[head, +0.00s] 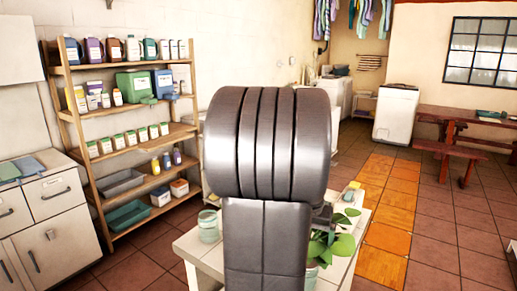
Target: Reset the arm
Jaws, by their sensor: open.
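My own grey arm stands upright in the middle of the head view, with a thick ribbed joint at the top. It is close to the camera and covers much of the scene behind it. My gripper cannot be made out; a small dark part shows at the arm's right edge, but I cannot tell what it is.
A white table (190,246) stands behind my arm, bearing a glass jar (208,226) and a leafy plant (342,246). A stocked wooden shelf (127,144) and white cabinet (52,235) line the left. A wooden table (462,116) and bench (462,150) stand right. Tiled floor (440,225) is clear at right.

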